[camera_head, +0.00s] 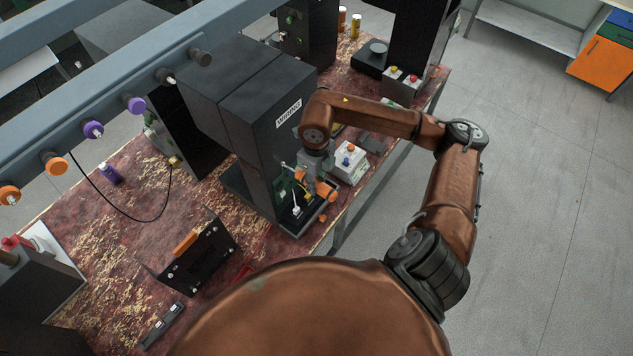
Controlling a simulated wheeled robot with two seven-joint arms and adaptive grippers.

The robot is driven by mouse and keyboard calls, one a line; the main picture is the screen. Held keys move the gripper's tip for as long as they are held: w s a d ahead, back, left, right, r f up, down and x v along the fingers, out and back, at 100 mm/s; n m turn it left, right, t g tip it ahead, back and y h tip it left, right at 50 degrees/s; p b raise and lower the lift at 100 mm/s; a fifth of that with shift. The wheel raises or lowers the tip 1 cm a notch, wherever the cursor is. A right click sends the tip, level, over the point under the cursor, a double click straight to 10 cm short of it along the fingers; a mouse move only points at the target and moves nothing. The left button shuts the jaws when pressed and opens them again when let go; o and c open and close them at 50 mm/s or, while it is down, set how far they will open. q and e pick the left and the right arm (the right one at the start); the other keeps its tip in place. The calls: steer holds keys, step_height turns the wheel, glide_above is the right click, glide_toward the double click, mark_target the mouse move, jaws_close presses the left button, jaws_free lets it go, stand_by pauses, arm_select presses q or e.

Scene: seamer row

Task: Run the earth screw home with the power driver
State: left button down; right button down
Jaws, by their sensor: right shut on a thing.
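A small yellow piece and a white-tipped piece (296,210) show below the gripper, over the machine's base plate (293,229). The earth screw is too small or hidden to make out, and I cannot tell whether the driver touches it. My left gripper is not in view.
A white box with a blue button (348,162) stands close to the right of the gripper. A black panel with an orange handle (198,258) stands at the front of the worn red bench (130,262). An overhead rail (110,128) crosses the upper left.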

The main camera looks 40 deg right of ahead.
mark_target(331, 192)
steer(key=shift+w+a+r, duration=0.1)
steer(key=shift+w, duration=0.25)
stand_by(1.7)
steer(key=shift+s+b, duration=0.35)
steer(key=shift+s, duration=0.15)
steer(key=shift+s+d+b, duration=0.2)
steer(key=shift+s+d, duration=0.1)
steer(key=shift+s, duration=0.5)
steer(key=shift+s+d+b, duration=0.2)
steer(key=shift+s+d, duration=0.05)
steer(key=shift+s, duration=0.6)
steer(key=shift+s+d+b, duration=0.2)
steer(key=shift+s+d, duration=0.1)
steer(key=shift+s, duration=0.5)
